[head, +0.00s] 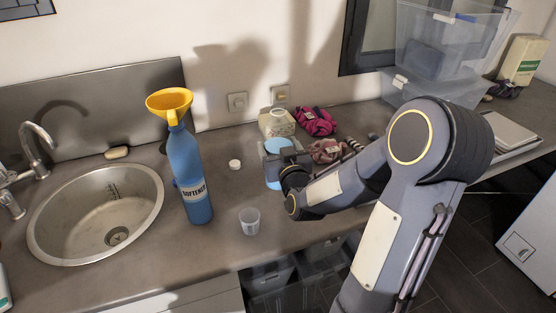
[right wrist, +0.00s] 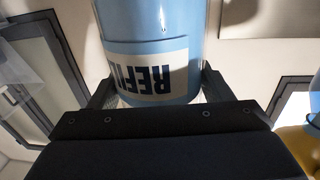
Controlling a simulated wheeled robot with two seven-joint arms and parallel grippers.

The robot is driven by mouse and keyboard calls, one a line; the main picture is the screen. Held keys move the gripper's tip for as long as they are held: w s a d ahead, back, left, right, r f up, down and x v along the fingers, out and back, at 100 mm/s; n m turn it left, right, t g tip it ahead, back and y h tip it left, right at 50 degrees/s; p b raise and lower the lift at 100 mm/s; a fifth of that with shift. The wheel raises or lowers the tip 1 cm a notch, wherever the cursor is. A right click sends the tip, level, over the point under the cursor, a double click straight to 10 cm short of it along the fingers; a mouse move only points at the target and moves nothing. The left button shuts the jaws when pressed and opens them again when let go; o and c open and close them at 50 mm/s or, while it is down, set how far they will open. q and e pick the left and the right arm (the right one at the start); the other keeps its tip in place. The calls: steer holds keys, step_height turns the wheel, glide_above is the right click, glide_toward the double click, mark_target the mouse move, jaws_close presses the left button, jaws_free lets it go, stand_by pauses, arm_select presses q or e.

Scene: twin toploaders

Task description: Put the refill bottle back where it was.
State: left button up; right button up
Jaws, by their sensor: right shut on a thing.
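The light blue refill bottle (head: 273,182) is at the middle of the counter in the head view, partly hidden by my right gripper (head: 284,160). In the right wrist view the refill bottle (right wrist: 152,25) fills the top middle, with its "REFI…" label appearing upside down. My right gripper (right wrist: 160,92) is shut on the bottle, one finger on each side. I cannot tell whether its base touches the counter. My left gripper is not in view.
A blue softener bottle (head: 188,170) with a yellow funnel (head: 169,103) stands left, beside the sink (head: 95,213). A clear cup (head: 249,221) and a white cap (head: 235,164) are near. A jar (head: 277,123) and dark pink cloth (head: 315,121) lie behind.

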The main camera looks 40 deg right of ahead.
steer(key=w+f, duration=0.1)
steer(key=w+d+f, duration=0.1)
steer(key=f, duration=0.1)
steer(key=w+d+f, duration=0.1)
steer(key=shift+d+f+p, duration=0.1)
steer(key=shift+f+p, duration=0.1)
steer(key=shift+p, duration=0.15)
step_height(320, 180, down, 3)
steer(key=shift+w+d+f+p, duration=0.1)
steer(key=shift+d+f+p, duration=0.1)
steer(key=shift+p, duration=0.5)
steer(key=shift+a, duration=0.1)
steer(key=shift+f, duration=0.1)
steer(key=shift+f, duration=0.1)
steer(key=o, duration=1.6)
